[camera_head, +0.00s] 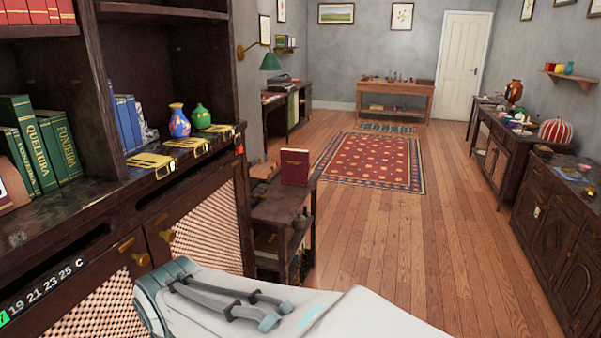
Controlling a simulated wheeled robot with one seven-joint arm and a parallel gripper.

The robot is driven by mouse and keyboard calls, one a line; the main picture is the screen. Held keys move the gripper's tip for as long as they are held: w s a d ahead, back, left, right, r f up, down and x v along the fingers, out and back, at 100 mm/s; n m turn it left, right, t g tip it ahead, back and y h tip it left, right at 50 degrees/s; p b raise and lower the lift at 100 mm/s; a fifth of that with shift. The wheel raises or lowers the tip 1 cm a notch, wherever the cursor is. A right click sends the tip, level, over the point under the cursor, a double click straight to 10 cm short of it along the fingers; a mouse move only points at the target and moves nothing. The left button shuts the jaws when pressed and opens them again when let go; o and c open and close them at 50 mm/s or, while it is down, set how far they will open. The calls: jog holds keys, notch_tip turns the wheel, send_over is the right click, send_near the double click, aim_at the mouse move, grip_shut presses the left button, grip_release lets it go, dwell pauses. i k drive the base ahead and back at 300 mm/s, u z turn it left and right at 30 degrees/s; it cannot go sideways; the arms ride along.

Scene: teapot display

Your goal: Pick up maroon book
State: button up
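The maroon book (294,167) stands upright on a small dark wooden side table (278,206), near the table's back edge, with its cover facing me. Small gold lettering shows on the cover. Nothing blocks the view of its front. White and grey parts of my own body fill the bottom middle of the picture. My gripper does not show, so I cannot see where it is relative to the book.
A tall dark bookcase (168,209) stands close on the left, with green books (48,150), a blue vase (179,122) and a green vase (201,117). Dark cabinets (560,209) line the right wall. The wooden floor (400,240) between is clear, with a red rug (372,160) beyond.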

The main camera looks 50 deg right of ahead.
aim_at(294, 163)
jog(key=z, duration=1.85)
jog(key=i, duration=1.05)
jog(key=z, duration=0.75)
jog(key=i, duration=1.6)
jog(key=u, duration=0.75)
jog(key=i, duration=0.6)
jog(key=u, duration=0.35)
